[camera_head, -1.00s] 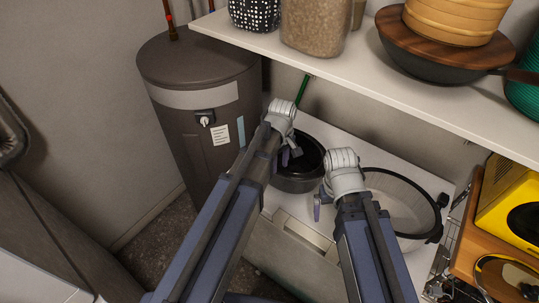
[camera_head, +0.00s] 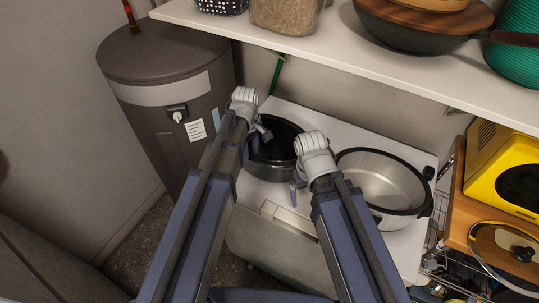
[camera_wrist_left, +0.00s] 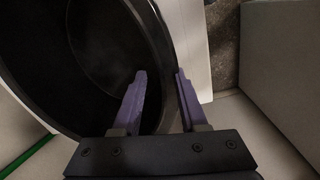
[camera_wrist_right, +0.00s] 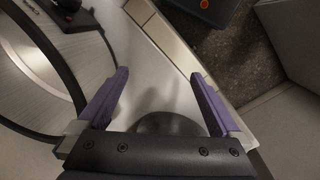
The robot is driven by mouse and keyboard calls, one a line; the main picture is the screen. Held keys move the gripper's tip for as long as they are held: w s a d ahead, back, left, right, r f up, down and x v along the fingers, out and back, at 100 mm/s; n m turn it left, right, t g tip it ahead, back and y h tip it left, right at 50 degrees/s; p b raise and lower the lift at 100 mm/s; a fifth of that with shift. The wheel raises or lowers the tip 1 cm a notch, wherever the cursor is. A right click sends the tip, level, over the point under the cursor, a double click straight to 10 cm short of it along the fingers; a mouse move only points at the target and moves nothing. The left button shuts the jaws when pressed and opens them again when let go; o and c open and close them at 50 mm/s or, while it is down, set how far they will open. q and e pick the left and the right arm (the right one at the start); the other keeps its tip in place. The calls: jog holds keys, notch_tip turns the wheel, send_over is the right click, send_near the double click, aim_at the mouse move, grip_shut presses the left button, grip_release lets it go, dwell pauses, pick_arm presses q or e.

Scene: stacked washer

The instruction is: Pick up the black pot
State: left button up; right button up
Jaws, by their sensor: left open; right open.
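The black pot (camera_head: 278,165) stands on the white top of the washer in the head view, left of a steel pot (camera_head: 392,183). My left gripper (camera_head: 259,141) is open at the left part of its rim. In the left wrist view its fingers (camera_wrist_left: 158,72) appear to straddle the pot's wall (camera_wrist_left: 153,40), one over the inside and one outside; contact cannot be told. My right gripper (camera_head: 296,190) is open and empty between the two pots, near the washer's front. In the right wrist view its fingers (camera_wrist_right: 160,72) are over the white top.
A white shelf (camera_head: 340,50) with containers and a wood-topped pan (camera_head: 420,35) overhangs the back. A dark water heater (camera_head: 165,95) stands left. At right are a yellow appliance (camera_head: 510,165) and a glass lid (camera_head: 505,255) on a wooden board.

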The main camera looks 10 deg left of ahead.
pick_arm(q)
jog(key=b, duration=0.5)
send_over(254, 176)
jog(key=shift+w+a+f, duration=0.1)
jog(key=shift+w+f, duration=0.05)
jog(key=shift+f, duration=1.2)
jog(key=shift+w+f, duration=0.1)
jog(key=shift+f, duration=1.2)
pick_arm(e)
jog(key=shift+f, duration=2.65)
pick_arm(q)
jog(key=shift+r, duration=0.1)
pick_arm(e)
jog(key=shift+r, duration=0.1)
pick_arm(q)
grip_shut()
